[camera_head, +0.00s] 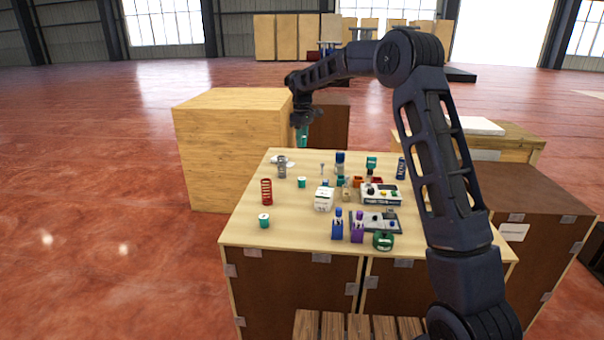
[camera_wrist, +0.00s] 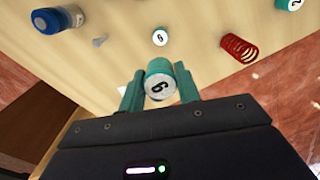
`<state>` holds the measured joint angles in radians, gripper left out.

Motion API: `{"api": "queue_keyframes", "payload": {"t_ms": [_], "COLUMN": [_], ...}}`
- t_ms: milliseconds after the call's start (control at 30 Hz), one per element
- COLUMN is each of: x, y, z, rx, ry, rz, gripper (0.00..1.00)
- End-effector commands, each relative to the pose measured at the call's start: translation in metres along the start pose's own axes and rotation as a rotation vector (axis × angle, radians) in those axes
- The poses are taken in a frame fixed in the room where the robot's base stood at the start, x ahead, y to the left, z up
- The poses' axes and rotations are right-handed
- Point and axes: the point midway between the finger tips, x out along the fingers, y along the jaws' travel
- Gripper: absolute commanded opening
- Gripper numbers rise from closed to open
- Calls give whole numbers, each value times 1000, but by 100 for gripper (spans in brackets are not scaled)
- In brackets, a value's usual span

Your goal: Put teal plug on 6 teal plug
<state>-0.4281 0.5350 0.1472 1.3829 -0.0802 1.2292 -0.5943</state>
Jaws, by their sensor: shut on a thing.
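My gripper (camera_head: 302,138) is above the far left edge of the table, pointing down. In the wrist view its teal fingers (camera_wrist: 159,88) are shut on a teal plug (camera_wrist: 158,68) with a white face marked with a digit like 6 or 9. A second teal plug (camera_wrist: 160,38), its white face apparently marked 6, stands on the table, apart from the held one. It seems to be the teal plug (camera_head: 301,182) in the head view. Another teal plug (camera_head: 264,220) stands nearer the front left; it shows cut off, marked 2, in the wrist view (camera_wrist: 290,4).
A grey cylinder (camera_head: 282,170), a small screw-like part (camera_head: 322,169) and a blue-grey cylinder (camera_head: 340,163) stand towards the back. A white box (camera_head: 324,199) and several coloured parts crowd the middle and right.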

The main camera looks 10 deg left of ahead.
Motion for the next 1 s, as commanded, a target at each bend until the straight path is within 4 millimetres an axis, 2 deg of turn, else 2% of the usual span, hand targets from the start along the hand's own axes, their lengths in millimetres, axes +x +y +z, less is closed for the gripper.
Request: {"api": "queue_keyframes", "payload": {"t_ms": [200, 400, 767, 1000], "x": [49, 86, 112, 142], "y": [0, -1, -1, 0], "z": [0, 0, 0, 0], "rx": [0, 0, 0, 0], "ry": [-2, 0, -1, 0], "rz": [-1, 0, 0, 1], "gripper": [9, 9, 9, 9]}}
